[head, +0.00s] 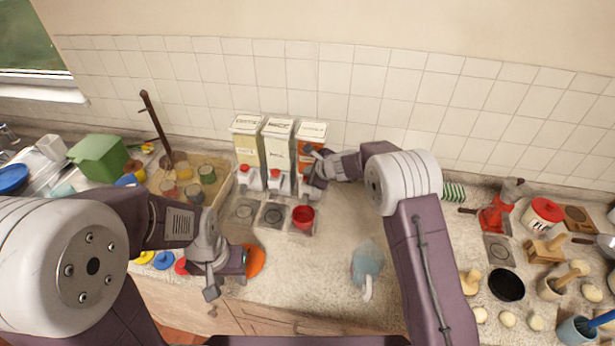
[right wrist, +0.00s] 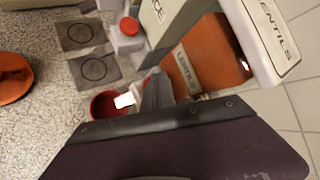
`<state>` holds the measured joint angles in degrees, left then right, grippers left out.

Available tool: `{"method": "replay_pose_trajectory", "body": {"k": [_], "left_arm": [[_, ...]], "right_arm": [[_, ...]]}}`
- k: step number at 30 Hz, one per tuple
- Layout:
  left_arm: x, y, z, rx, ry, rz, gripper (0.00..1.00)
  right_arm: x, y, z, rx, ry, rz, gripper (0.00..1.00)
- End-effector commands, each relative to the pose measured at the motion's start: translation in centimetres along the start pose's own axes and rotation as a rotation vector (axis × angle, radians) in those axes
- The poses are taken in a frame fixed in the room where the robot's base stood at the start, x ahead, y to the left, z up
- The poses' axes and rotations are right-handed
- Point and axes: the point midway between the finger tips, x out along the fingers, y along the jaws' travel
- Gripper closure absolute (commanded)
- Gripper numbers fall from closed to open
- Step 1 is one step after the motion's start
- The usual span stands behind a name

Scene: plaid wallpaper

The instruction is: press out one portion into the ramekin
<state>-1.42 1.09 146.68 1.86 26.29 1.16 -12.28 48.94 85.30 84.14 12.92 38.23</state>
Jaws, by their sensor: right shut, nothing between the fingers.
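Three dispensers stand in a row against the tiled wall. The right one (head: 312,132) holds orange contents, and its lentils label (right wrist: 277,38) shows in the right wrist view. A red ramekin (head: 303,217) sits on the pad below it; the ramekin also shows in the right wrist view (right wrist: 101,104), with a white spout tip (right wrist: 124,100) over it. My right gripper (head: 314,182) is shut and empty at the front of the lentils dispenser, hiding its press knob. Whether it touches the knob I cannot tell. My left gripper (head: 211,284) hangs low near the counter's front edge; its jaws are unclear.
The middle dispenser (head: 278,135) and left dispenser (head: 248,135) have red knobs and empty pads below. An orange disc (head: 255,260) lies beside my left gripper. A blue translucent item (head: 367,262) stands right of centre. A tray with jars (head: 215,190) stands left; kitchen items crowd the right.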

Motion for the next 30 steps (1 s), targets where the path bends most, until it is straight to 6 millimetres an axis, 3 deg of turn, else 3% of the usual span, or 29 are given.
{"method": "replay_pose_trajectory", "body": {"k": [21, 30], "left_arm": [[0.5, 0.0, 0.1, 0.000, 0.000, 0.000, 0.64], [-0.9, 0.0, -0.1, 0.000, 0.000, 0.000, 0.64]], "right_arm": [[0.4, 0.3, -0.3, 0.000, 0.001, 0.001, 1.00], [-0.7, -0.5, 0.5, -0.001, 0.001, 0.001, 1.00]]}}
